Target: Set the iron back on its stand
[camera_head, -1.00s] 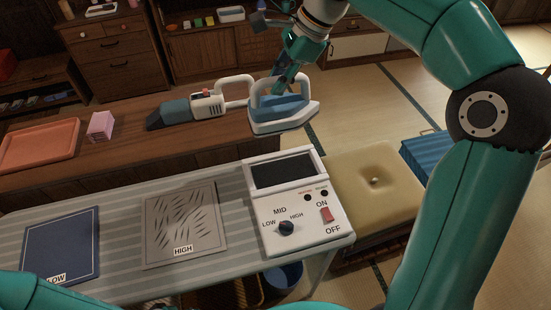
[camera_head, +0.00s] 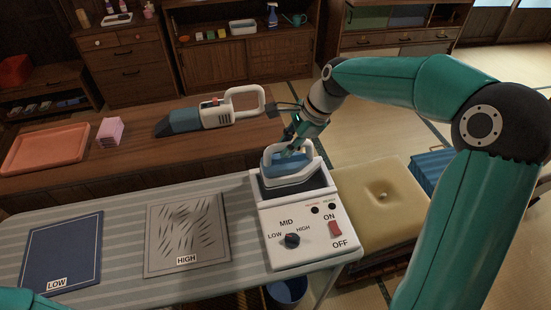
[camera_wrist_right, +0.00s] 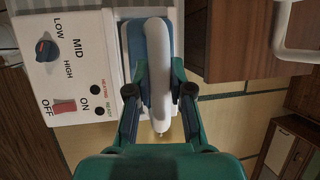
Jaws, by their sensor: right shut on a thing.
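The white and blue iron (camera_head: 288,172) is over the dark pad of its stand in the head view, and looks roughly level. Whether it rests on the pad or hovers just above it I cannot tell. The stand (camera_head: 303,220) is a white box with a dial, a red switch and labels. My right gripper (camera_head: 292,150) is shut on the iron's white handle. In the right wrist view the handle (camera_wrist_right: 157,70) runs between the fingers, and the stand's panel (camera_wrist_right: 70,70) shows at the left. My left gripper is out of view.
The stand is at the right end of a striped ironing board (camera_head: 120,220). A blue LOW cloth (camera_head: 62,250) and a grey HIGH cloth (camera_head: 187,235) lie left of it. A handheld vacuum (camera_head: 210,115) lies on the wooden table behind. A beige cushion (camera_head: 375,210) is at the right.

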